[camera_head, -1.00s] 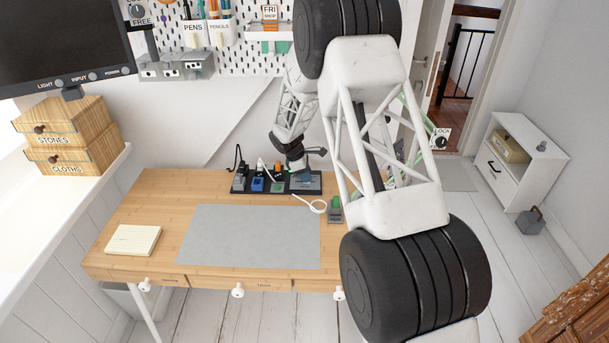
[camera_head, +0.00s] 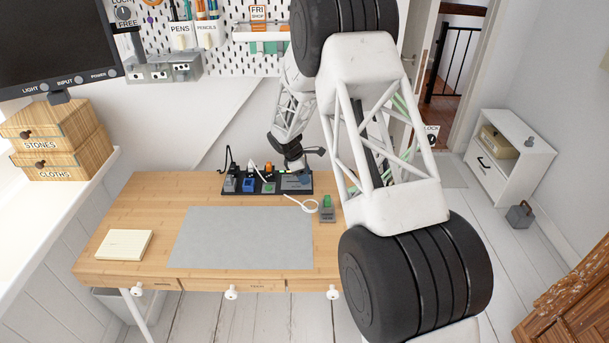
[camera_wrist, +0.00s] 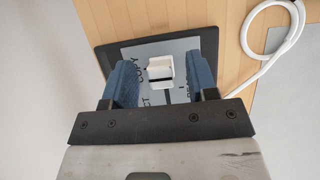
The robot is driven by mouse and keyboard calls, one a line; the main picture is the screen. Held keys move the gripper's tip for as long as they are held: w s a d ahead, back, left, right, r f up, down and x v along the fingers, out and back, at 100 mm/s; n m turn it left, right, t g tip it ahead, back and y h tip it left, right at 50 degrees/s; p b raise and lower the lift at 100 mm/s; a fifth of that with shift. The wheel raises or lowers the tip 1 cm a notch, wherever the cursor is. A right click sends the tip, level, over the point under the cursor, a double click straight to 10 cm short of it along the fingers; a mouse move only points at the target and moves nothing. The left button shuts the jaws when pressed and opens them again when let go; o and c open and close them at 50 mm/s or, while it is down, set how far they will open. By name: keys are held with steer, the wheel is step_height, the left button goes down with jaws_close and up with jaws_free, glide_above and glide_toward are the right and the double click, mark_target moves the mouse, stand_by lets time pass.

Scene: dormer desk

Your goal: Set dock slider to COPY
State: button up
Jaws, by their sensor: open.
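The dock (camera_head: 235,187) is a black strip at the back of the desk with several coloured plugs on it. In the wrist view its grey slider plate (camera_wrist: 185,48) carries a white slider knob (camera_wrist: 160,70) with a dark stripe. The lettering COPY shows beside the knob, left of it, and part of another label shows below, partly hidden. My gripper (camera_wrist: 162,84) is open, its two blue fingers on either side of the knob with gaps visible. I cannot tell whether either finger touches it. In the head view my gripper is small at the dock's right end.
A white cable (camera_wrist: 275,50) loops beside the plate. A small grey-green device (camera_head: 327,209) stands on the desk right of the dock. A grey mat (camera_head: 243,238) and a notepad (camera_head: 125,244) lie toward the front. The pegboard wall rises behind.

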mark_target(297, 181)
steer(key=shift+r, duration=0.1)
steer(key=v, duration=0.7)
steer(key=shift+a+r, duration=0.2)
steer(key=shift+r, duration=0.05)
steer(key=shift+r, duration=0.1)
